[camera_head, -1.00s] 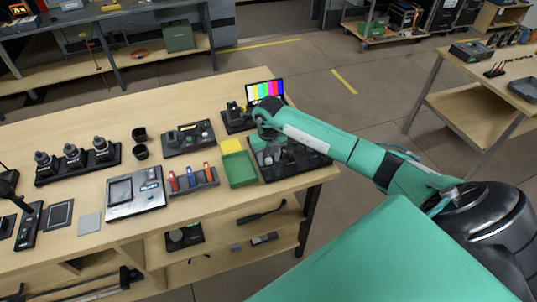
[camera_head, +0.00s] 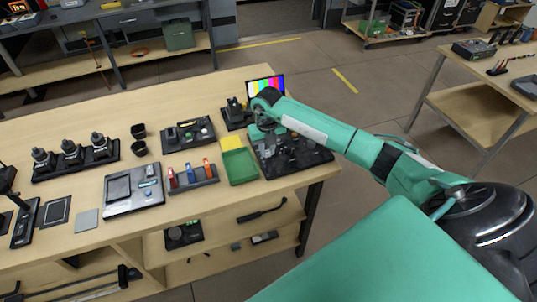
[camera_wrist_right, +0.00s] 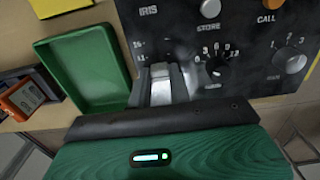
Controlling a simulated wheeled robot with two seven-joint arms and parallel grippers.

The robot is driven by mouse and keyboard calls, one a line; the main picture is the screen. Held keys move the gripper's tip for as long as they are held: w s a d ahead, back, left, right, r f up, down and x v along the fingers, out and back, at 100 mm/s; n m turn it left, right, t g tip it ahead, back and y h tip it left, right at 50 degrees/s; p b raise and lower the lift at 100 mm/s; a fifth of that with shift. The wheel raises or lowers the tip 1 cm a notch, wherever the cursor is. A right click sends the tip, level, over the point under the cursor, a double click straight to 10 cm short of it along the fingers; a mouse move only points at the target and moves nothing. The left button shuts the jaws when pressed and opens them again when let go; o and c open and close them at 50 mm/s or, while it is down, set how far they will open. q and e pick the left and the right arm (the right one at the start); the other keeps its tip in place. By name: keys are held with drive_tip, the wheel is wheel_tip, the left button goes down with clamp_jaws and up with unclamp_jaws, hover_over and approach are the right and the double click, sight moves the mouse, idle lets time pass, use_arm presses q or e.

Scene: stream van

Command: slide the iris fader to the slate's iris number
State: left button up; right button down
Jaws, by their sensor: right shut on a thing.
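The black control panel (camera_head: 300,160) lies at the right end of the wooden table in the head view. The wrist view shows its IRIS label (camera_wrist_right: 148,9) above a slot with a numbered scale (camera_wrist_right: 139,52) on the left. My right gripper (camera_wrist_right: 162,82) is at this slot, shut on the iris fader, whose cap is mostly hidden between the fingers. In the head view my right gripper (camera_head: 267,132) reaches down at the panel's left side. The slate's iris number is not readable in either view. My left gripper is not in view.
A green tray (camera_wrist_right: 90,70) sits just left of the panel. A STORE button (camera_wrist_right: 210,8), a numbered knob (camera_wrist_right: 216,68) and another knob (camera_wrist_right: 290,60) stand right of the slot. A colour-bar monitor (camera_head: 265,86) stands behind the panel.

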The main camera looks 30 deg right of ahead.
sight(267, 152)
drive_tip(key=c, duration=1.3)
unclamp_jaws()
drive_tip(key=shift+r, duration=0.1)
drive_tip(key=shift+r+b, duration=1.85)
drive_tip(key=shift+r, duration=5)
